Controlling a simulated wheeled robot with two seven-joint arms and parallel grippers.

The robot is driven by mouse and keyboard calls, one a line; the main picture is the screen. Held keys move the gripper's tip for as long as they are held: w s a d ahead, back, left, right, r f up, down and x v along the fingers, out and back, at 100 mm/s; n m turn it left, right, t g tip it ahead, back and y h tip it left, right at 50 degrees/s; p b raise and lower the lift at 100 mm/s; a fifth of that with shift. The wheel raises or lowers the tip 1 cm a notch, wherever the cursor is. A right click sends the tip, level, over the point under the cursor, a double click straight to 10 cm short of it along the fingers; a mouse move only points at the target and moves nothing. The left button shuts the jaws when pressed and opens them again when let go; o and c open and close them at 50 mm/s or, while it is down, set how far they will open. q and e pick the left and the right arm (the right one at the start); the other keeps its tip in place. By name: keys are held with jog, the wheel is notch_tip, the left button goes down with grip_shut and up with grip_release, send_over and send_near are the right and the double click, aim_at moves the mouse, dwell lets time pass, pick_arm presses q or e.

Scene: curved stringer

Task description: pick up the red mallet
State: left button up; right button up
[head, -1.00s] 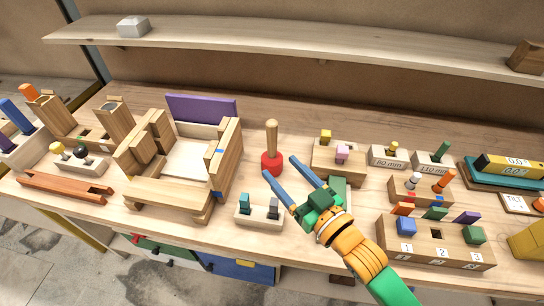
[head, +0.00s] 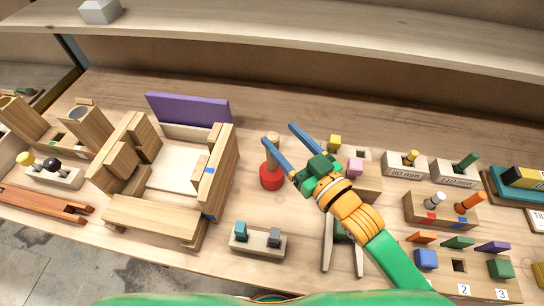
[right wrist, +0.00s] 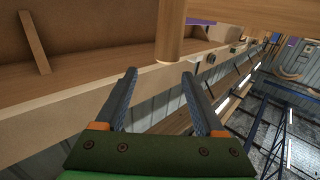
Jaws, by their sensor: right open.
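The red mallet (head: 271,178) stands on the workbench with its red head down and its pale wooden handle pointing up. My right gripper (head: 278,132) is open, with its two blue fingers at the upper part of the handle. In the head view one finger crosses in front of the handle and hides part of it; the other lies to its right. In the right wrist view a wooden handle (right wrist: 170,38) comes down from the top edge, its end close to the gap between the open fingertips (right wrist: 159,73). I cannot tell whether they touch. My left gripper is not in view.
A wooden frame with a purple panel (head: 188,109) stands left of the mallet. A small block with grey and teal pegs (head: 258,242) is in front. Peg blocks (head: 441,209) crowd the right. A shelf (head: 300,38) runs above the back.

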aim_at(272, 161)
notch_tip(272, 161, down, 10)
jog(key=b, duration=0.9)
jog(key=x, duration=0.3)
jog(key=p+x, duration=0.1)
jog(key=x, duration=0.3)
jog(key=shift+s+a+r, duration=0.15)
jog(key=shift+s+a, duration=0.1)
jog(key=shift+a, duration=0.05)
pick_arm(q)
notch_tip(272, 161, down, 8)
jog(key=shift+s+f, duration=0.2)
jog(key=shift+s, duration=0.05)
pick_arm(e)
jog(key=shift+s+d, duration=0.1)
grip_shut()
